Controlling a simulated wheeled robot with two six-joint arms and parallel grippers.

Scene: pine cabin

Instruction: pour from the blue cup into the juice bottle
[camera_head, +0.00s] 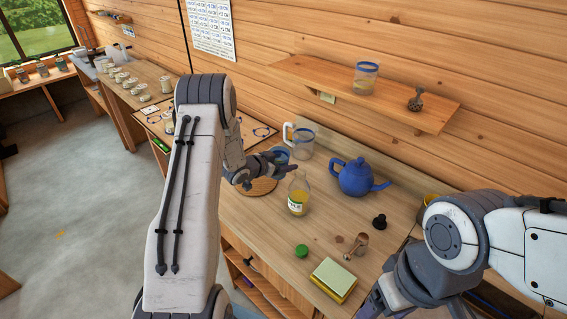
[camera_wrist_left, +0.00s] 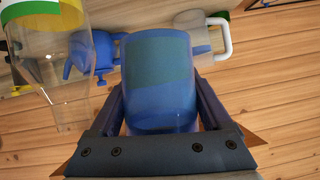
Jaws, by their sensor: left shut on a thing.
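My left gripper (camera_head: 272,168) is shut on the blue cup (camera_head: 281,154), a translucent blue tumbler that is partly hidden by the fingers. In the left wrist view the cup (camera_wrist_left: 160,85) fills the space between the two fingers, and a darker area shows inside it. The juice bottle (camera_head: 299,194) is clear, with a white and green label and yellow contents. It stands upright on the table just right of and nearer than the cup; the bottle (camera_wrist_left: 55,75) also shows at the left of the wrist view. My right gripper (camera_head: 373,304) is partly visible at the bottom, its fingertips unclear.
A blue teapot (camera_head: 354,177) stands right of the bottle, and a clear mug (camera_head: 300,141) stands behind the cup. A round woven mat (camera_head: 262,187) lies below the left gripper. A green lid (camera_head: 301,250), wooden scoop (camera_head: 356,243), black stopper (camera_head: 379,221) and notepad (camera_head: 333,278) lie in front.

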